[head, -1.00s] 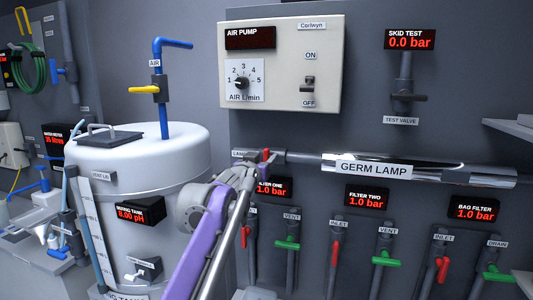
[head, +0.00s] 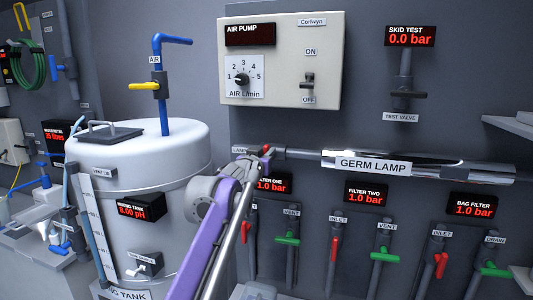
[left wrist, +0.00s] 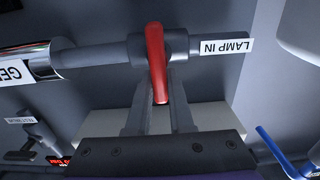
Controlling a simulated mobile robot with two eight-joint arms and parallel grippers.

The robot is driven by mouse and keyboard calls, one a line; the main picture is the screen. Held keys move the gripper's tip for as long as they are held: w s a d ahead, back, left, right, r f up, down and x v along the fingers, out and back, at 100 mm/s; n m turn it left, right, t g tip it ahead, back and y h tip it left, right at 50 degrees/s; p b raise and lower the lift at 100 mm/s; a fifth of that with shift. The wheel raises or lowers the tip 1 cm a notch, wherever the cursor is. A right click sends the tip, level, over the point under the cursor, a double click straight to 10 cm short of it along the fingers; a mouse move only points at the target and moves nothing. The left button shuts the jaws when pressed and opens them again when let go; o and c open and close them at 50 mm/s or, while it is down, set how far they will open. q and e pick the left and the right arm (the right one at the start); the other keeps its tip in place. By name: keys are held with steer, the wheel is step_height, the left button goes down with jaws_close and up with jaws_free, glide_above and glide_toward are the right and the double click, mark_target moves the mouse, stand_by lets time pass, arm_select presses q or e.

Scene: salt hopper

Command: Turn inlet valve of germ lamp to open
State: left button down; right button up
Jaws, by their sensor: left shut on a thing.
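The germ lamp (head: 460,172) is a shiny horizontal cylinder on the grey wall panel, with a pipe on its left. Its inlet valve has a red lever handle (left wrist: 157,50), beside the "LAMP IN" label (left wrist: 226,47) in the left wrist view. The handle lies across the pipe there. My left gripper (left wrist: 158,102) is shut on the handle's free end, with one finger on each side. In the head view the left gripper (head: 264,155) hides most of the handle. My right gripper is not in view.
The air pump box (head: 280,85) is above the valve. The white mixing tank (head: 140,165) stands to the left. Filter displays (head: 367,194) and red and green valve handles (head: 287,240) are below the lamp. The test valve (head: 405,94) is at upper right.

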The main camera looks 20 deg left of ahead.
arm_select(q)
steer(key=shift+n, duration=0.3)
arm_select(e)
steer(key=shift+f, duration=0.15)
arm_select(q)
steer(key=n, duration=0.1)
steer(key=n+b, duration=0.1)
steer(key=shift+a+f+n, duration=0.1)
steer(key=shift+a+n, duration=0.2)
steer(key=shift+a+f+n+b, duration=0.3)
steer(key=shift+n+b, duration=0.2)
steer(key=shift+n, duration=1.9)
steer(key=shift+a+f+n+b, duration=0.25)
steer(key=shift+n+b, duration=0.25)
steer(key=shift+n, duration=1.9)
steer(key=shift+a+f+n+b, duration=0.2)
steer(key=shift+f+n+b, duration=0.25)
steer(key=shift+n, duration=1.95)
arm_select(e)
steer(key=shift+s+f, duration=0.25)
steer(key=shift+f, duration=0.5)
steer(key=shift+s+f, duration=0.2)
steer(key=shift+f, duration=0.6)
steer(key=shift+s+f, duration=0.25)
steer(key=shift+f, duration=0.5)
arm_select(q)
steer(key=c, duration=0.8)
jaws_free()
